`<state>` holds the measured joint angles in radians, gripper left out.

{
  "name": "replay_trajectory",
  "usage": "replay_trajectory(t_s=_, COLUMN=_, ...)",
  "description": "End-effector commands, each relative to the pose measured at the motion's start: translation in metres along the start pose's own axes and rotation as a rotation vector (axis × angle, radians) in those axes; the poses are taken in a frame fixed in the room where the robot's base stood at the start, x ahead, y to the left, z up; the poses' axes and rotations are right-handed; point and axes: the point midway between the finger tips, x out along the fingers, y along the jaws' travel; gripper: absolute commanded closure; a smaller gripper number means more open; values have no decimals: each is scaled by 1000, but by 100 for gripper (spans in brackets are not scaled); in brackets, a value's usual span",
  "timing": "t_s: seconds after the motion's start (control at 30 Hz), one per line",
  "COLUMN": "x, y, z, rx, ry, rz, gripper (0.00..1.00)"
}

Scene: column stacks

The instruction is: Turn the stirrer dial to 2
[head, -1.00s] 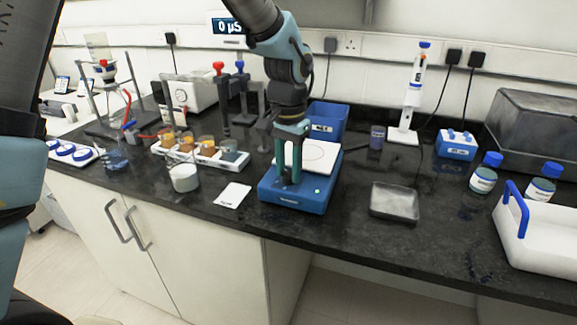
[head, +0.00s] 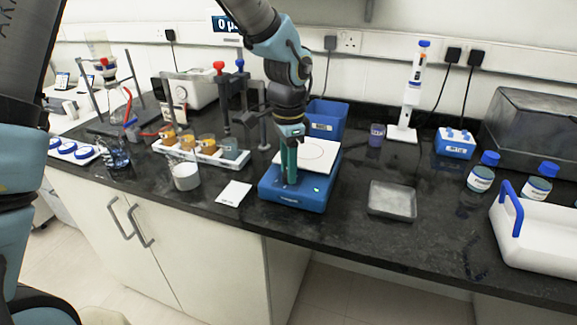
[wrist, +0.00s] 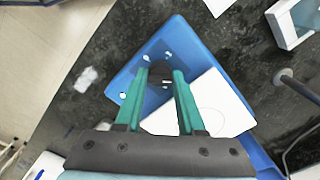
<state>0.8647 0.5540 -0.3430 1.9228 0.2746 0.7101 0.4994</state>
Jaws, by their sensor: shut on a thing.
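The stirrer is a blue box with a white square top plate (head: 318,156) on the dark bench, and its blue front (head: 308,199) faces the bench edge. It also shows under my gripper in the wrist view, with its blue body (wrist: 255,150) and white plate (wrist: 222,108). My gripper (head: 291,182) points down at the front part of the stirrer. In the wrist view its green fingers (wrist: 161,74) stand on both sides of the small dark dial (wrist: 160,70) and are shut on it. The fingers hide much of the dial, and I cannot read its setting.
Clear bench lies between the stirrer and the grey tray.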

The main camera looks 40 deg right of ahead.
Motion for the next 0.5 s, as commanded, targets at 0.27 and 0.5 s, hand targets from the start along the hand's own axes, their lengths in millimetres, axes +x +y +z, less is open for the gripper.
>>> replay_trajectory(t_s=0.27, x=0, y=0, z=0, rx=4, ry=1, rz=-1, gripper=100)
replay_trajectory(t_s=0.5, x=0, y=0, z=0, rx=3, ry=0, rz=-1, gripper=49)
